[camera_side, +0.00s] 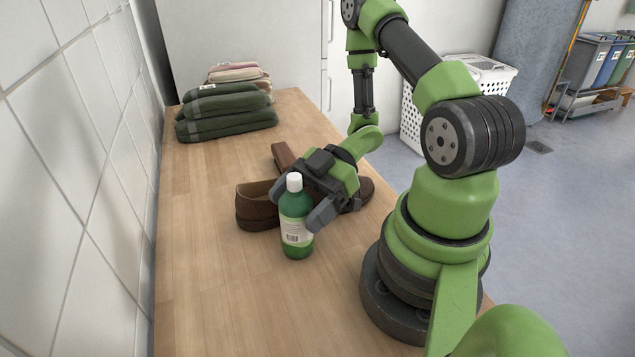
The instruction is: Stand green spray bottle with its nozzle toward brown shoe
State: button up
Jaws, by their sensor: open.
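The green bottle (296,236) stands upright on the wooden worktop. It has a white cap and a pale label, and I cannot make out which way a nozzle points. The brown shoe (256,210) lies just behind the bottle, partly hidden by the bottle and my gripper. My gripper (300,205) is open at the bottle's upper part, with one finger near its right side and the other near its cap on the left. I cannot tell whether either finger touches it.
A brown block-like object (283,155) sticks up behind the shoe, mostly hidden. A stack of folded green and pale cloths (226,115) lies at the back left. The worktop (215,290) is clear at the front and left, beside a tiled wall (75,150). A white basket (413,122) stands beyond its right edge.

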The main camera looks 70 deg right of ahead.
jog(key=v, duration=1.1)
jog(key=w+d+r+m+t+h, duration=0.3)
jog(key=w+d+r+h, duration=0.1)
jog(key=w+h, duration=0.4)
jog(key=w+r+m+t+h, duration=0.2)
jog(key=w+r+m+h, duration=0.4)
jog(key=r, duration=0.5)
jog(key=s+a+r+m+g+y, duration=0.1)
jog(key=s+a+r+m, duration=0.1)
jog(key=s+a+m, duration=0.2)
jog(key=s+a+r+m+g, duration=0.1)
jog(key=s+a+m, duration=0.3)
jog(key=s+a, duration=0.6)
jog(key=shift+s+a+r+y, duration=0.15)
jog(key=shift+a+r+y, duration=0.3)
jog(key=shift+r, duration=0.35)
jog(key=shift+s+a+f+m+g+y, duration=0.1)
jog(key=shift+s+a+m+g+y, duration=0.25)
jog(key=shift+s+a+y, duration=0.65)
jog(key=c, duration=0.5)
jog(key=shift+o, duration=0.2)
jog(key=shift+a+h, duration=0.25)
